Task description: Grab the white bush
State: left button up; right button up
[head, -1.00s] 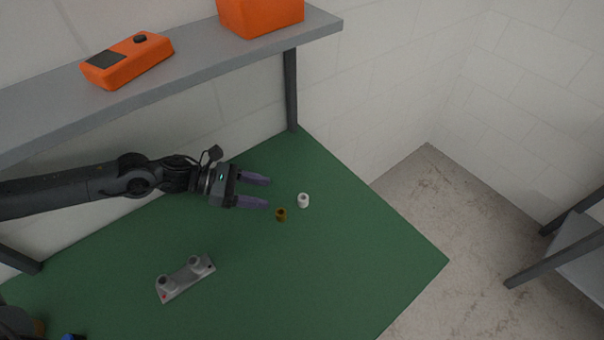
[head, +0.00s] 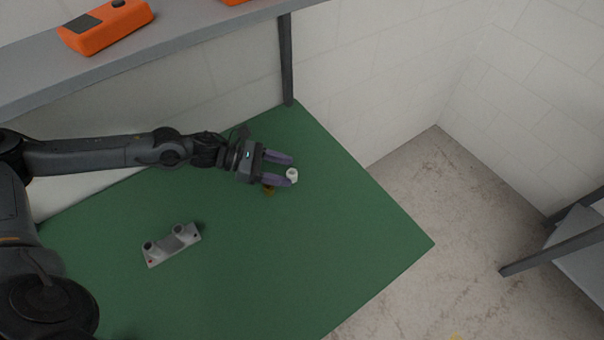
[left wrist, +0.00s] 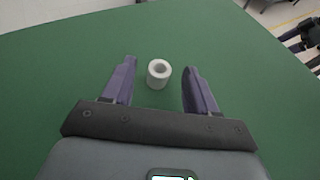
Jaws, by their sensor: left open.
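The white bush (head: 292,175), a short white ring-like cylinder, stands on the green table. In the left wrist view the white bush (left wrist: 159,74) shows its round hole and lies between the lines of the two fingers, close to the tips. My left gripper (head: 287,170) is open and empty, with purple fingers on either side of the bush's near end. The left gripper (left wrist: 159,72) also shows open in the left wrist view.
A brass-coloured bush (head: 269,190) stands beside the left gripper, partly hidden by its lower finger. A grey fixture with two posts (head: 172,244) lies on the green table (head: 340,230). A grey shelf (head: 190,45) with an orange device (head: 106,27) is above the table's back.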

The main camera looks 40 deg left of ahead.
pick_arm(q)
jog(key=shift+x, duration=1.2)
jog(key=shift+s+a+r, duration=0.15)
jog(key=shift+s+a, duration=0.05)
jog(key=shift+c, duration=0.3)
grip_shut()
jog(key=shift+r, duration=0.1)
